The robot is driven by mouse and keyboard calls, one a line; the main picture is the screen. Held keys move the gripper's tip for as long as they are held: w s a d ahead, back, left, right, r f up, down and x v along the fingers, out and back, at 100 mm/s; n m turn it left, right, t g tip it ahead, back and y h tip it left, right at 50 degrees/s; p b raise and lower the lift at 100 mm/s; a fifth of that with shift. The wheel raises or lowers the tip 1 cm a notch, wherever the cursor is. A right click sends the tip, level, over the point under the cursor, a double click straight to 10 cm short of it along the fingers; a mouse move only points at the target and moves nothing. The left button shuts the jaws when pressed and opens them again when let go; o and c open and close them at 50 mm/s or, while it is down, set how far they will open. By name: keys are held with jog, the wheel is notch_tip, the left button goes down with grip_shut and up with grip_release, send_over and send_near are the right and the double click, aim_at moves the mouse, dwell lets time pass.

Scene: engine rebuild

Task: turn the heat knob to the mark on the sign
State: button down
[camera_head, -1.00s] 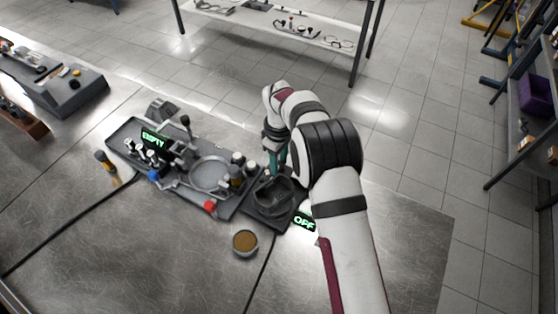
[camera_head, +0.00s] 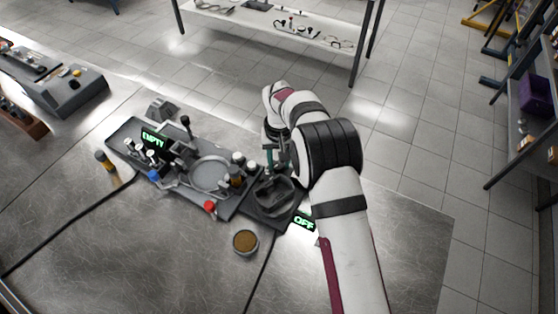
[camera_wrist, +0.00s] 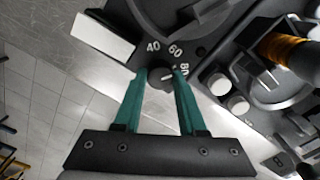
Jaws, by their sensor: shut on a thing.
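The heat knob (camera_wrist: 160,77) is a small dark round knob with a white pointer line, on a dark unit printed 40, 60 and 80. My gripper (camera_wrist: 161,74) has its green fingers on either side of the knob, shut on it. The pointer faces right, toward the 80 side; its exact reading is too small to tell. In the head view my gripper (camera_head: 270,156) is at the far side of the dark heater unit (camera_head: 262,215), and the knob is hidden. A lit green OFF display (camera_head: 304,222) stands beside the unit. I cannot make out a target mark on a sign.
A grey tray (camera_head: 128,145) left of the heater holds bottles, a round plate and a lit EMPTY display (camera_head: 154,139). A bowl with brown contents (camera_head: 246,242) sits in front. A white panel (camera_wrist: 103,37) stands near the dial. The front bench is mostly clear.

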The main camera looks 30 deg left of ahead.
aim_at(279, 165)
jog(key=shift+m, duration=1.7)
jog(key=shift+c, duration=2.4)
grip_release()
notch_tip(279, 165, up, 16)
